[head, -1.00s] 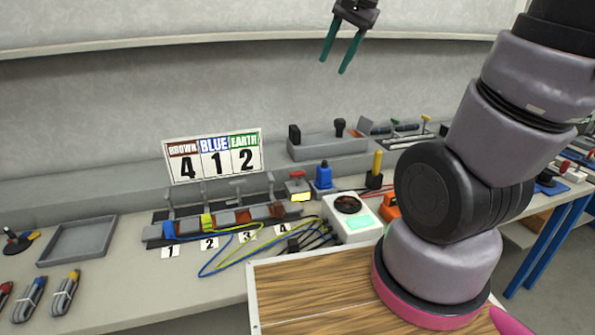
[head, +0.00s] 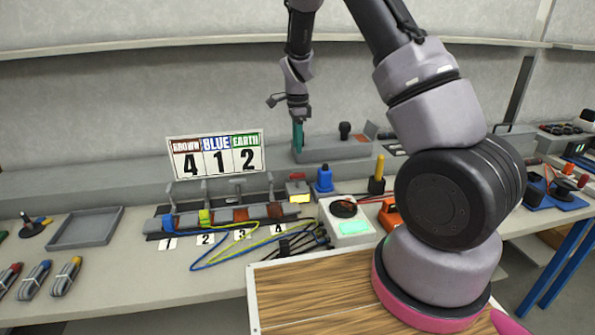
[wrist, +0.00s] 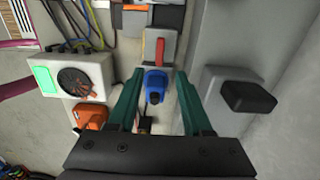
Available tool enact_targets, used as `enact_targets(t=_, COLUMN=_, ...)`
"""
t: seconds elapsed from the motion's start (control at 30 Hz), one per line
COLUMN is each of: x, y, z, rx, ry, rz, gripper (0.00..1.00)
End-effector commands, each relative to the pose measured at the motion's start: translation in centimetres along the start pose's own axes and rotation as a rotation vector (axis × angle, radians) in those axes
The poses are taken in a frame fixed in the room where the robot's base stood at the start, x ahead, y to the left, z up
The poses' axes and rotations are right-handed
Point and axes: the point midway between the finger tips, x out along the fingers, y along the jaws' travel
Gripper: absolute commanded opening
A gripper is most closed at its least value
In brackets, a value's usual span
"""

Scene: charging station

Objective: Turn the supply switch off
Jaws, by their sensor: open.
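The supply switch appears to be the small grey box with a red handle (head: 297,177) and a yellow panel on the bench, right of the number board. In the wrist view its red lever (wrist: 160,50) is upright in the picture on a grey plate, just beyond my fingertips. My gripper (head: 298,140) points down above the back of the bench, behind the switch. Its green fingers (wrist: 160,78) are open and empty in the wrist view, with a blue object (wrist: 155,84) showing between them. I see no contact with the lever.
A terminal row with blue and yellow-green wires (head: 235,218) lies left of the switch. A white meter box (head: 347,220), an orange item (head: 390,214) and a yellow-handled tool (head: 377,176) stand to its right. A grey block with black knobs (head: 335,150) stands behind.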

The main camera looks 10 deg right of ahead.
Motion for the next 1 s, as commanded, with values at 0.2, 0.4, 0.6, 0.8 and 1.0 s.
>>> enact_targets(t=0.2, x=3.4, y=0.1, z=-0.1, rx=0.001, ry=0.0, rz=0.004, gripper=0.5)
enact_targets(t=0.4, x=7.2, y=0.1, z=-0.1, rx=0.0, ry=0.0, rz=0.003, gripper=0.5)
enact_targets(t=0.6, x=9.6, y=0.0, z=0.0, rx=-0.002, ry=-0.001, rz=0.001, gripper=0.5)
enact_targets(t=0.8, x=10.4, y=0.0, z=0.0, rx=-0.001, ry=-0.001, rz=0.0, gripper=0.5)
enact_targets(t=1.0, x=10.4, y=0.0, z=0.0, rx=-0.001, ry=-0.001, rz=0.0, gripper=0.5)
